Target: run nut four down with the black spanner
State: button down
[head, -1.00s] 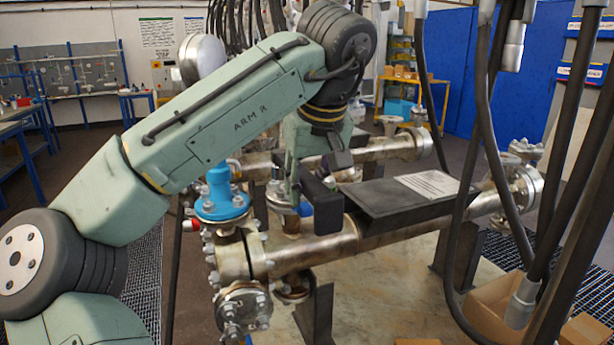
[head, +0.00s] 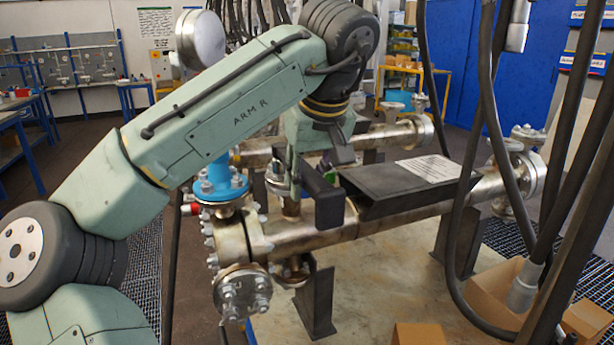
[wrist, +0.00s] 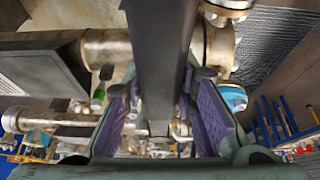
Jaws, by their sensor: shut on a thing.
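My gripper (head: 297,178) hangs over the pipework, right of the blue flange. In the wrist view its purple-padded fingers (wrist: 163,118) stand on either side of a long dark bar, which I take to be the black spanner (wrist: 160,45). My gripper is shut on it. In the head view the spanner (head: 328,205) shows as a dark block in front of the pipe. The blue flange (head: 221,183), with several nuts and bolts, stands on the pipe's left end; it also shows in the wrist view (wrist: 232,97). I cannot tell which nut is four, or see the spanner's jaw on a nut.
A black plate (head: 400,187) with a white label lies along the pipe (head: 400,222) to the right. Thick dark hoses (head: 490,110) hang at the right. Cardboard boxes (head: 497,290) are at lower right. A round white-faced gauge (head: 203,40) rises behind my arm.

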jog(key=shift+f+b, duration=0.55)
jog(key=shift+f, duration=0.4)
jog(key=w+a+m+h+p, duration=0.2)
jog(key=a+m+h+p, duration=0.2)
jog(key=a+m, duration=0.8)
jog(key=shift+n+g, duration=0.3)
jog(key=shift+n, duration=0.2)
jog(key=shift+w+a+r, duration=0.1)
jog(key=shift+a+r, duration=0.05)
jog(key=shift+r, duration=1.15)
jog(key=shift+w+a+r, duration=0.1)
jog(key=shift+a+r, duration=0.05)
jog(key=shift+r, duration=1.1)
